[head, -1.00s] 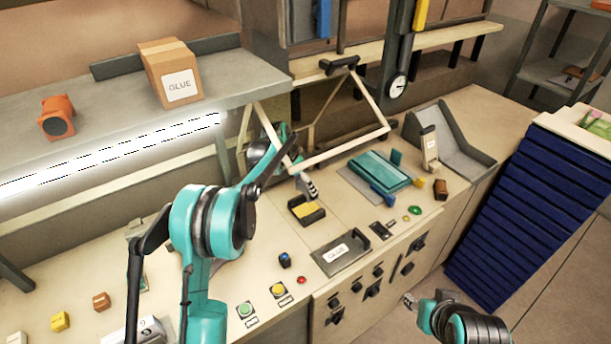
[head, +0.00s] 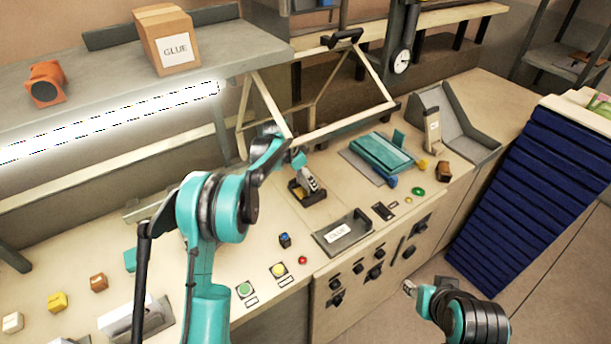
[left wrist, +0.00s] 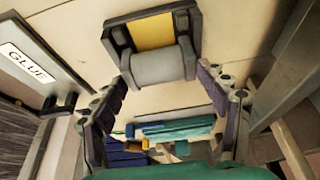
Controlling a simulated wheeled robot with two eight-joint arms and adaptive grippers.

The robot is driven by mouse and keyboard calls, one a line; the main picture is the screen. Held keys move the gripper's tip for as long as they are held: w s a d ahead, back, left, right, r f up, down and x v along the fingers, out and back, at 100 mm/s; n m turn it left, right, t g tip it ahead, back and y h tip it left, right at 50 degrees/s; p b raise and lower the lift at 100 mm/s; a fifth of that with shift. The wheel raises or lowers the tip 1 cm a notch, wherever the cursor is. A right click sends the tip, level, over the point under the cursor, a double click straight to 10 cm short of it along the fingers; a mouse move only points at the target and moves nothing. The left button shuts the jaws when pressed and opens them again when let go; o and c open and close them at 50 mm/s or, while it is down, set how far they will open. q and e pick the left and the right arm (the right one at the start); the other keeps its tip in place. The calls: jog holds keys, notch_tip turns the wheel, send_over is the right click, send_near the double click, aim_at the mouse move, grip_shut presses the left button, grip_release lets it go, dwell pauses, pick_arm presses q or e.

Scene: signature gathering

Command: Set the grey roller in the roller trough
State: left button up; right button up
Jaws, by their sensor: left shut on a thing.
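The grey roller (left wrist: 158,68) lies across between the fingertips of my left gripper (head: 308,180), which is shut on it by its ends. In the left wrist view, the gripper (left wrist: 158,78) points at the roller trough (left wrist: 117,38), a dark holder with a yellow floor. The roller covers one side of that floor; whether it touches the trough is unclear. In the head view, the gripper is over the trough (head: 318,194) and hides part of it. My right gripper (head: 410,287) is low at the right, away from the bench; its jaws are too small to read.
A grey GLUE tray (head: 352,238) sits right of the trough near the bench edge. A tilted wooden frame (head: 350,122) stands behind. A teal block (head: 380,153) lies farther right. Buttons (head: 278,270) line the front. A shelf with a GLUE box (head: 168,45) overhangs at upper left.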

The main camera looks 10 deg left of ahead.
pick_arm(q)
jog(key=shift+f+b, duration=0.45)
jog(key=shift+f, duration=0.15)
jog(key=o, duration=1.5)
jog(key=shift+o, duration=0.2)
